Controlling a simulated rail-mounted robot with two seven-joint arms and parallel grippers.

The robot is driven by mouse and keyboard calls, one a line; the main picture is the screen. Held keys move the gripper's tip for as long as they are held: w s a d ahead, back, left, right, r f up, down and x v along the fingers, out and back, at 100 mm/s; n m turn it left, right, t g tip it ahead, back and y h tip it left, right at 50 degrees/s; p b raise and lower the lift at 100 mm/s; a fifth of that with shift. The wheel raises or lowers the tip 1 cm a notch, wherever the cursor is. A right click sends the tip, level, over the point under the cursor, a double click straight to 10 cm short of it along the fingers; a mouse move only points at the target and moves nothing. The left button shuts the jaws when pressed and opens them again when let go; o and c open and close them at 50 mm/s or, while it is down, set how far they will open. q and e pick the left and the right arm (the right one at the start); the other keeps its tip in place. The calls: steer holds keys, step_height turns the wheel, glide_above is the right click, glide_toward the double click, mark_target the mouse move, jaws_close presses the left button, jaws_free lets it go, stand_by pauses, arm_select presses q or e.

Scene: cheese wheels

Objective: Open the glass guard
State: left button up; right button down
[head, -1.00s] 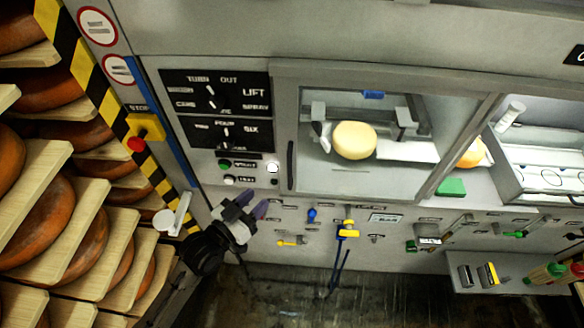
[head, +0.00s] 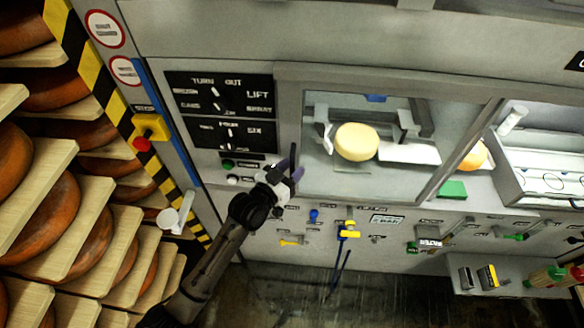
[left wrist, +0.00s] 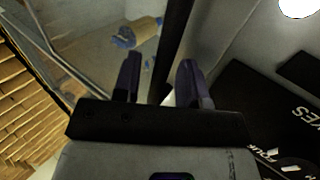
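The glass guard (head: 400,187) is a grey-framed clear pane over the machine's opening, and it looks shut. Its dark upright handle (head: 293,157) is on the left side of the frame. My left gripper (head: 292,174) is at the lower part of this handle. In the left wrist view its two fingers (left wrist: 160,80) stand apart. The dark handle bar (left wrist: 176,40) runs between them in that picture; whether either finger touches it I cannot tell. My right gripper is not in view.
Behind the glass is a pale cheese wheel (head: 356,142). A black label panel (head: 220,92) and buttons are left of the guard. Valves and a yellow tap (head: 348,231) are below it. Shelves of cheese wheels (head: 50,225) fill the left side.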

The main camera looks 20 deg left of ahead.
arm_select(q)
steer(key=shift+w, duration=0.1)
jaws_close()
stand_by(0.4)
